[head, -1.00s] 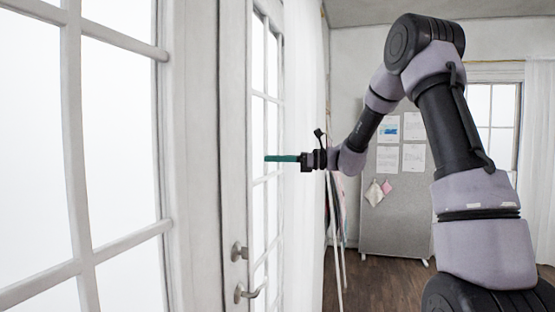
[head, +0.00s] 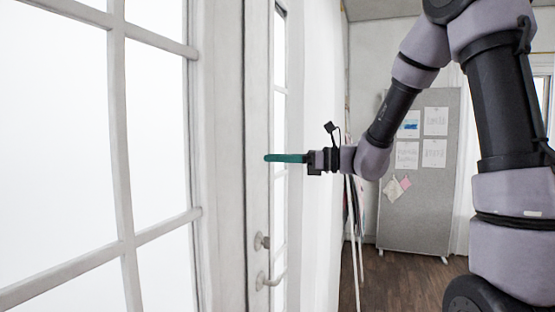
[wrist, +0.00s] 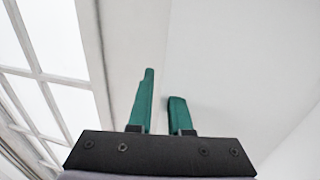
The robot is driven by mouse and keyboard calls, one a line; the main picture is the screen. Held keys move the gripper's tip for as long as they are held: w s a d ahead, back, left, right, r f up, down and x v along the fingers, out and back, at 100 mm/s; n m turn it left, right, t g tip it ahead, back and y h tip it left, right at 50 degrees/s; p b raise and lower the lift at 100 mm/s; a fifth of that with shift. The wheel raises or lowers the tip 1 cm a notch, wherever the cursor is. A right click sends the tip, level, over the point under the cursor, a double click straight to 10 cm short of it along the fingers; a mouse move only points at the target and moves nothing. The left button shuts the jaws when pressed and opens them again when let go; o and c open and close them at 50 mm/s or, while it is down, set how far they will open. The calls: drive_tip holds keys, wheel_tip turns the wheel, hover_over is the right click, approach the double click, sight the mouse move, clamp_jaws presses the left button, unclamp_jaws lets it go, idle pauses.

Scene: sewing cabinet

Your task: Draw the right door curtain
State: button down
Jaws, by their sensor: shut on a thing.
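The white curtain (head: 318,90) hangs beside the right glass door (head: 258,100), covering the part of it away from the handles. My gripper (head: 268,158) has green fingers and reaches left across the curtain's near edge, above the door handles (head: 264,278). In the wrist view my gripper (wrist: 163,88) is shut on the curtain (wrist: 225,75), a smooth white sheet. The far end of its right finger seems hidden by the cloth. The exact spot of the grip is hard to see, white on white.
Another paned glass door (head: 150,150) fills the left side. A grey pinboard (head: 420,205) with papers stands at the back right. Thin poles with hanging cloth (head: 352,215) stand just beyond the curtain. Dark wood floor (head: 400,285) shows clear between.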

drive_tip(key=shift+s+a+f, duration=0.1)
drive_tip(key=shift+s, duration=0.15)
drive_tip(key=c, duration=0.8)
unclamp_jaws()
drive_tip(key=shift+s, duration=0.1)
drive_tip(key=shift+c, duration=0.2)
drive_tip(key=v, duration=1)
drive_tip(key=shift+d, duration=0.4)
